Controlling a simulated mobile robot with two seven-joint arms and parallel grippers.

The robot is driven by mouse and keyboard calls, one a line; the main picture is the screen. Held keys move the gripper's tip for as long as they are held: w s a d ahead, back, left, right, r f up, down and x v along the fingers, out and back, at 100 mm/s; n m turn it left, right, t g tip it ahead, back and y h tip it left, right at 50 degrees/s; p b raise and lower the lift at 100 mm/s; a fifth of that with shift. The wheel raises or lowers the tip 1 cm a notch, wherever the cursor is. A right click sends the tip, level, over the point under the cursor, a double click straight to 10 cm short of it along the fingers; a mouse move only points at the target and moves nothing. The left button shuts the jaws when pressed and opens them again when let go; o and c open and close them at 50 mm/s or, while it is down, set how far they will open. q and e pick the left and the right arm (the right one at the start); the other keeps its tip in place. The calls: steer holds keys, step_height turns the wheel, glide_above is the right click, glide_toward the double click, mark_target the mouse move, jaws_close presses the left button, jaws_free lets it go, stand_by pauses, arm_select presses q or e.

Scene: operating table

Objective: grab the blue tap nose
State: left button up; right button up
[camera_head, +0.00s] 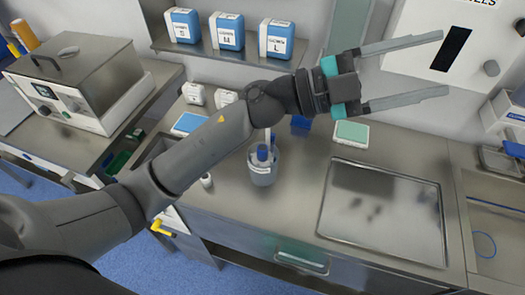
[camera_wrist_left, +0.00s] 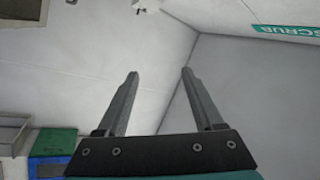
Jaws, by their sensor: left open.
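My left gripper (camera_head: 444,64) is open and empty, high over the counter at the upper right of the head view. Its two grey fingers point right, in front of the white wall panel. In the left wrist view the gripper (camera_wrist_left: 160,73) shows two spread fingers with only wall behind them. I cannot make out a blue tap nose for sure. A thin blue ring (camera_head: 485,245) lies in the basin at the far right of the head view, well below the gripper. A blue-capped bottle (camera_head: 262,172) stands on the counter below my left forearm. My right gripper is not in view.
A steel tray (camera_head: 380,210) is set in the counter. A small green-topped box (camera_head: 351,134) stands behind it. Several glove boxes (camera_head: 227,32) stand on the wall shelf. A steel device (camera_head: 80,80) is at the left. A green box (camera_wrist_left: 52,143) shows in the wrist view.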

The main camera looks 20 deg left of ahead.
arm_select(q)
step_height(320, 180, down, 4)
steer(key=s+d+m+g+y, duration=0.2)
steer(key=m+g+y, duration=0.1)
steer(key=m+g, duration=0.15)
steer(key=n+g+y, duration=0.1)
steer(key=n+y, duration=0.2)
steer(key=y, duration=1.5)
glide_toward(263, 147)
steer(key=f, duration=0.3)
steer(key=shift+s+f+p, duration=0.15)
steer(key=shift+s+p, duration=0.1)
steer(key=shift+p, duration=0.15)
steer(key=shift+w+f+p, duration=0.15)
steer(key=shift+f+p, duration=0.2)
steer(key=shift+f, duration=2.8)
jaws_close()
